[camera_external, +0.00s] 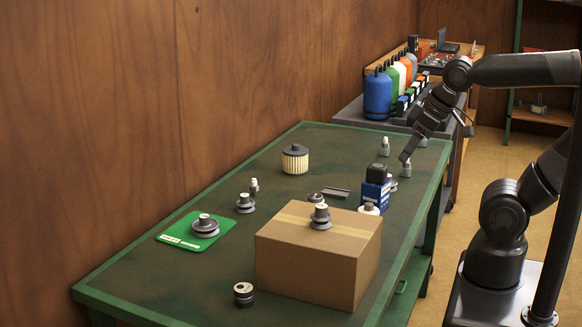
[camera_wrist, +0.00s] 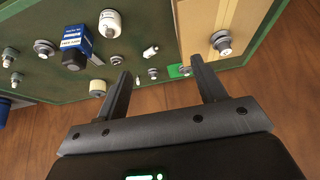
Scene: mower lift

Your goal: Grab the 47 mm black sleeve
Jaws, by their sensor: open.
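My gripper (camera_external: 436,143) is open and empty, raised near the far right end of the green table. In the wrist view its two fingers (camera_wrist: 161,66) are spread, with nothing between them. A black, cylinder-like piece (camera_external: 376,173) sits on or against a blue box (camera_external: 375,194); it also shows in the wrist view (camera_wrist: 73,61). A dark, stacked round piece with a pale top (camera_external: 243,294) stands at the table's near edge. I cannot tell which of these is the 47 mm sleeve; no size can be read. My gripper is apart from both.
A cardboard box (camera_external: 312,262) with a grey pulley (camera_external: 320,216) on top stands at the near right. A green mat (camera_external: 178,235) carries another pulley (camera_external: 205,226). A cream filter (camera_external: 295,159) stands near the back. Several small bottles and pulleys are scattered; the table's middle has bare room.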

